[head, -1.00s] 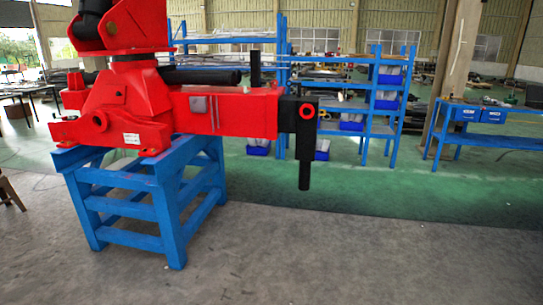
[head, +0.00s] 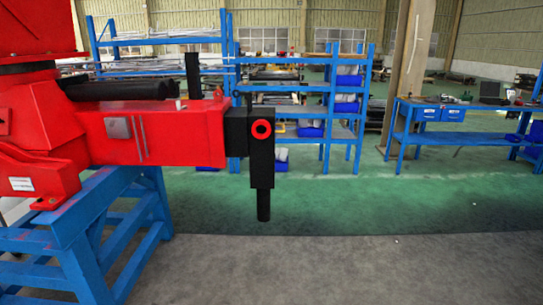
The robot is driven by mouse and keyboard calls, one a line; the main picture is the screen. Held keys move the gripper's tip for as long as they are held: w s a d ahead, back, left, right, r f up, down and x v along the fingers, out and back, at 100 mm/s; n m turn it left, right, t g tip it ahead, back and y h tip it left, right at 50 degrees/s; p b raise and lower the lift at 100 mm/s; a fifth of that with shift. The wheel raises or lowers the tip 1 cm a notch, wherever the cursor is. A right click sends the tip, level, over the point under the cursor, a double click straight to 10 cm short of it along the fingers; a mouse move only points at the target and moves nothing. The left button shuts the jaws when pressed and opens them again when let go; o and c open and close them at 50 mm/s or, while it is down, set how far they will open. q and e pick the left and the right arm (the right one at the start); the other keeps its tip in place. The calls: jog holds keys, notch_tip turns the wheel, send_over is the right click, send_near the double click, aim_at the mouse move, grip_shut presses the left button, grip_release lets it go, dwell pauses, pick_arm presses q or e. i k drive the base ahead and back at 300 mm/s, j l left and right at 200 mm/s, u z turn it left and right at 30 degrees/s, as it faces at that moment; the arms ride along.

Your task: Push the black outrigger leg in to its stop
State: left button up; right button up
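The black outrigger leg (head: 261,160) hangs upright at the right end of the red crane beam (head: 165,135). A red ring shows on its upper part, and a thinner black rod extends below it. A black block (head: 235,130) joins the leg to the beam end. A thin black post (head: 193,75) stands upright behind the beam. Neither of my grippers is in view.
The crane rests on a blue stand (head: 75,225) at the left. Blue shelves (head: 327,110) with bins stand behind the leg, and a blue workbench (head: 455,138) stands farther right. The floor in front and to the right is clear.

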aim_at(250, 131)
jog(key=i+l, duration=0.3)
jog(key=i, duration=0.25)
jog(key=i+l+u, duration=0.15)
jog(key=i, duration=0.35)
jog(key=i+l+u, duration=0.1)
jog(key=l, duration=0.25)
jog(key=i+l+u, duration=0.1)
jog(key=i+l, duration=0.2)
jog(key=i+l+u, duration=0.1)
jog(key=l, duration=0.4)
jog(key=i, duration=0.1)
